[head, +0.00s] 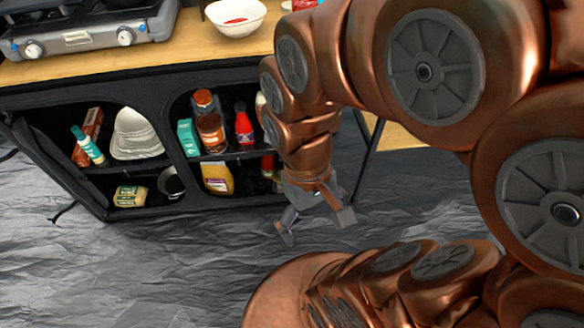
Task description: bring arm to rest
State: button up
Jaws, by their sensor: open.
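My arm, copper with grey joint caps, fills the right side of the head view. It bends over and hangs down near the middle, with its end in front of the right part of the shelf unit. My gripper (315,226) points down over the grey floor, its fingers apart and nothing between them. The arm hides part of the right shelf compartment and the right end of the counter.
A black fabric shelf unit (70,196) holds bottles, boxes and stacked white bowls (134,136). On its wooden counter (180,55) stand a gas stove (80,36) and a white bowl (234,18) with something red inside. The crumpled grey floor (150,265) at front left is clear.

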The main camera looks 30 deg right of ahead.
notch_tip(320, 180, up, 18)
jog(key=t+p, duration=0.1)
jog(key=p, duration=1.6)
jog(key=shift+w+r, duration=0.15)
jog(key=shift+w, duration=0.25)
